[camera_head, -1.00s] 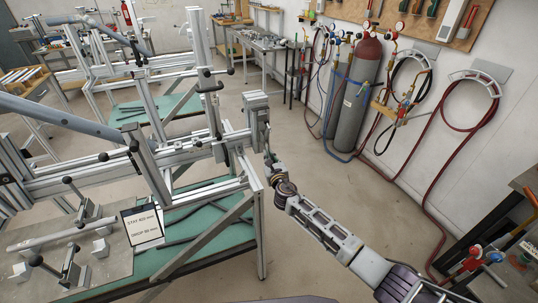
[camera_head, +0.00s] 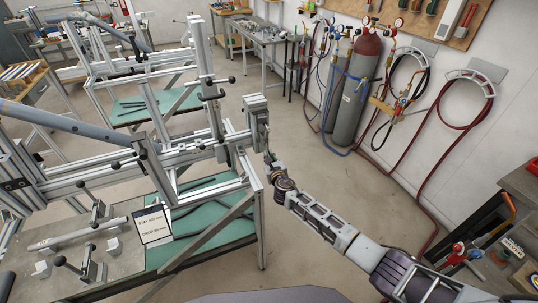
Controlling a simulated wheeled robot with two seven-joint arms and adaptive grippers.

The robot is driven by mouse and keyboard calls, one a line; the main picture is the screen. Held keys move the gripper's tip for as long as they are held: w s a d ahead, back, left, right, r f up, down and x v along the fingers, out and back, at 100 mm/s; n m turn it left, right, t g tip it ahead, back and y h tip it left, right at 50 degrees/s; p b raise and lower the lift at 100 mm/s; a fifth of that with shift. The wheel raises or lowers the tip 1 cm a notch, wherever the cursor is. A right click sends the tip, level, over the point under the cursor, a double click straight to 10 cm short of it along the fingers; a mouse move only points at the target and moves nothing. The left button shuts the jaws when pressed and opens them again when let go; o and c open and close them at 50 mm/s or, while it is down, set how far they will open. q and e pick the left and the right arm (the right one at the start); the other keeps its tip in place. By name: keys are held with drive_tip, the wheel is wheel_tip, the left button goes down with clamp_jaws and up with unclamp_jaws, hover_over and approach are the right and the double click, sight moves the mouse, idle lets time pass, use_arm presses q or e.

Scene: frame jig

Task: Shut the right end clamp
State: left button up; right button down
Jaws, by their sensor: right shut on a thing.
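The frame jig (camera_head: 150,165) is built of silver profile rails on a stand at the left. The right end clamp (camera_head: 254,108) is a grey upright block at the right end of its long rail. My right gripper (camera_head: 267,152) is at the right side of this clamp, shut on its dark handle (camera_head: 263,135), which is small and partly hidden by the fingers. Whether the clamp's jaw touches the tube cannot be told. A grey-blue tube (camera_head: 65,122) runs along the jig from the left. My left gripper is out of view.
Gas cylinders (camera_head: 352,100) and hoses line the right wall. A dark bench (camera_head: 515,235) stands at the right edge. The floor between is clear.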

drive_tip(key=shift+s+f+p, duration=0.3)
drive_tip(key=shift+f+p, duration=0.25)
drive_tip(key=c, duration=1.6)
unclamp_jaws()
drive_tip(key=shift+o, duration=0.3)
drive_tip(key=shift+w+d+r, duration=0.1)
drive_tip(key=shift+r, duration=0.25)
drive_tip(key=v, duration=1.2)
